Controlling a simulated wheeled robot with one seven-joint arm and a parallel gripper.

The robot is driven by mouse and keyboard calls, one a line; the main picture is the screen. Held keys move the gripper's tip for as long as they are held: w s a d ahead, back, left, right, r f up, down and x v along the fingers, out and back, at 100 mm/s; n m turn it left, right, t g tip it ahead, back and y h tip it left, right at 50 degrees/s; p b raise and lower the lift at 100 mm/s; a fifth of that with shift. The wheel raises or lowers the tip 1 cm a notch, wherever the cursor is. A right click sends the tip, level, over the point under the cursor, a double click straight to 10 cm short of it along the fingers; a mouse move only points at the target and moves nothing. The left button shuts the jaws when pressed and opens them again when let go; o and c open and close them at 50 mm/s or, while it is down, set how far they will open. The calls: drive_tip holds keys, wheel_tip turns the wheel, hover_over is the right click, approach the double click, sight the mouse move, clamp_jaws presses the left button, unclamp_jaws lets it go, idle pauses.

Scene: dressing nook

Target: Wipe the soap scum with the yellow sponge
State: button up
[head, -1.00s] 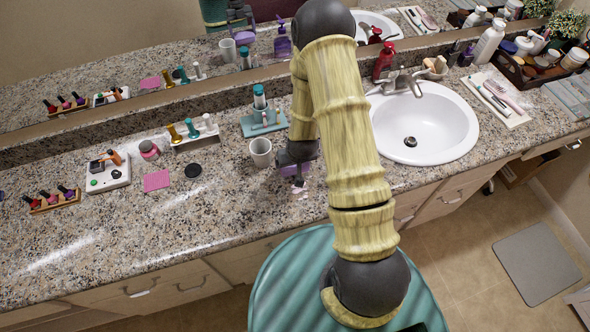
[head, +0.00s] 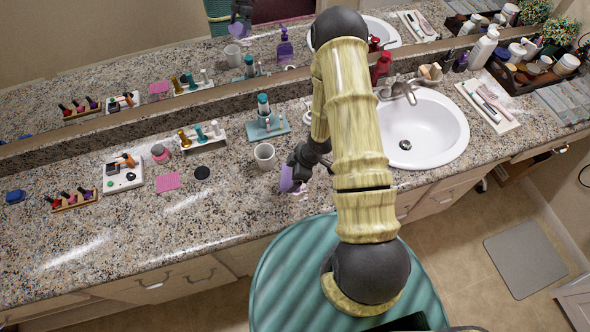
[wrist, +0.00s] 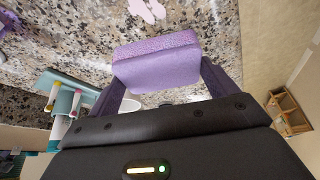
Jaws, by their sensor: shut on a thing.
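My gripper (head: 297,178) is shut on a purple sponge (head: 286,180), held tilted near the counter's front edge, left of the sink. In the wrist view the purple sponge (wrist: 157,61) sits between both fingers, with a speckled top edge. A pale pink smear (wrist: 147,10), which looks like the soap scum, lies on the granite just beyond the sponge. In the head view the sponge and gripper partly hide that spot. I see no yellow sponge in these frames.
A white cup (head: 264,156) stands just left of my gripper. A teal tray (head: 264,126) with a bottle is behind it. The white sink (head: 436,130) lies to the right. A pink square (head: 168,181), a black disc (head: 202,172) and a blue object (head: 15,197) lie left.

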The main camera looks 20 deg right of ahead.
drive_tip(key=shift+s+d+r+n+g+p, duration=0.1)
drive_tip(key=shift+s+r+n+g+p, duration=0.1)
drive_tip(key=shift+s+n, duration=0.3)
drive_tip(key=shift+s+d+r+n+g+p, duration=0.15)
drive_tip(key=shift+s+n+g, duration=0.1)
drive_tip(key=shift+n, duration=0.35)
drive_tip(key=shift+a, duration=0.15)
drive_tip(key=shift+f, duration=0.15)
